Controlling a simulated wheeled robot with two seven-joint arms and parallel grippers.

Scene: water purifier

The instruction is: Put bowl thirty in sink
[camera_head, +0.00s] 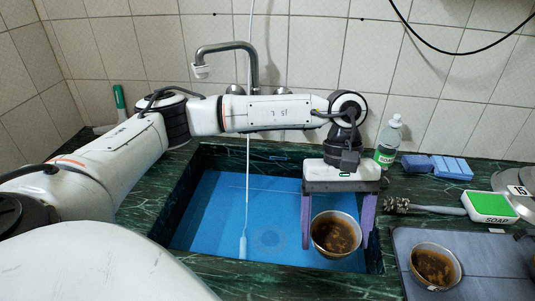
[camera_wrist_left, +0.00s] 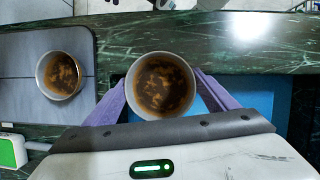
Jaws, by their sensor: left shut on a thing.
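A metal bowl with brown contents (camera_head: 336,234) is held between the purple fingers of my left gripper (camera_head: 337,225), over the right part of the blue sink (camera_head: 215,225). The same bowl (camera_wrist_left: 160,86) shows between the fingers in the left wrist view, roughly level. A second, similar bowl (camera_head: 435,266) stands on the grey mat at the right; it also shows in the left wrist view (camera_wrist_left: 60,75). No number can be read on either bowl. My right gripper does not show in either view.
A faucet (camera_head: 228,55) stands behind the sink. To the right are a bottle (camera_head: 388,140), blue sponges (camera_head: 450,167), a brush (camera_head: 424,207), a green-and-white box (camera_head: 488,207) and a grey mat (camera_head: 480,245).

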